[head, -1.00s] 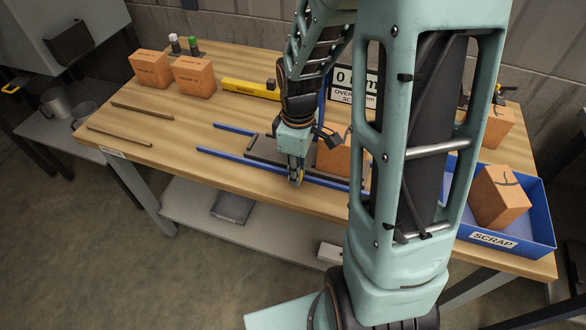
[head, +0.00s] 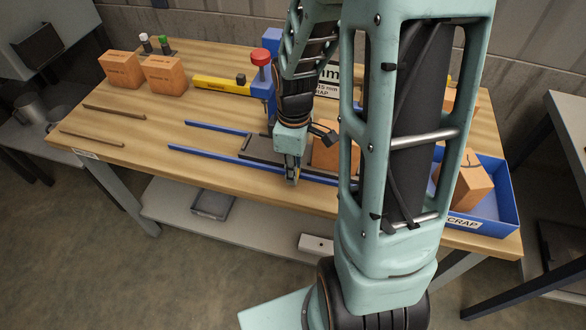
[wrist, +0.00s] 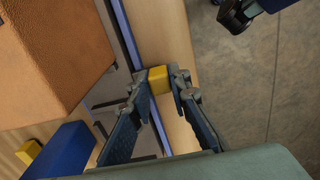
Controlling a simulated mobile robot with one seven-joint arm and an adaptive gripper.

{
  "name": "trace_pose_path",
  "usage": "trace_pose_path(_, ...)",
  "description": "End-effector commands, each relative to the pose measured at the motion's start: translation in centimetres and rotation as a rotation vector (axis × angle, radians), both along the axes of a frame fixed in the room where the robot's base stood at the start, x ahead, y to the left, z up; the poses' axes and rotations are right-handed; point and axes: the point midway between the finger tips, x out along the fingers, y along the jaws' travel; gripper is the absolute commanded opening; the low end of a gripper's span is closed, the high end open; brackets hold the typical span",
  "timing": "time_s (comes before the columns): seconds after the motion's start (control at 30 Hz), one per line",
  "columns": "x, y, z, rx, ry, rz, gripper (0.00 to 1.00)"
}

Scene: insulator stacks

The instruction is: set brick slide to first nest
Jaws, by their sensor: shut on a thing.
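The brick slide is a dark grey plate (head: 262,149) between two blue rails (head: 205,158). An orange brick (head: 334,152) stands on it, partly behind my arm; it fills the upper left of the wrist view (wrist: 50,55). My gripper (head: 293,181) is at the slide's near side, by the front rail. In the wrist view, its fingertips (wrist: 159,79) are shut on a small yellow block (wrist: 158,76), seemingly the slide's handle. The right part of the slide and rails is hidden by my arm. I cannot make out the nests.
A blue stand with a red knob (head: 261,60) rises behind the slide. A yellow bar (head: 222,86) lies at the back. Two bricks (head: 121,70) stand at the back left. A blue scrap bin (head: 500,215) holding a brick is at the right. The rails' left ends are clear.

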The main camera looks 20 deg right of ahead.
Motion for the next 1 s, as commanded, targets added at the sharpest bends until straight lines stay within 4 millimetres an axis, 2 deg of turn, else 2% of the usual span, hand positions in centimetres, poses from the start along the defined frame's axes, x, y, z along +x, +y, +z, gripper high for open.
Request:
trace_pose_path(0.17,-0.3,-0.4,0.0,-0.005,0.007,-0.003,0.00)
trace_pose_path(0.2,-0.3,-0.5,0.0,-0.005,0.007,-0.003,0.21)
trace_pose_path(0.33,-0.3,-0.4,0.0,-0.004,0.006,-0.003,0.35)
trace_pose_path(0.7,-0.1,-0.2,0.6,-0.003,0.001,-0.002,0.35)
trace_pose_path(0.87,0.0,-0.3,2.8,-0.004,-0.003,-0.002,0.35)
trace_pose_path(1.0,0.1,-0.3,5.8,-0.004,-0.004,-0.003,0.35)
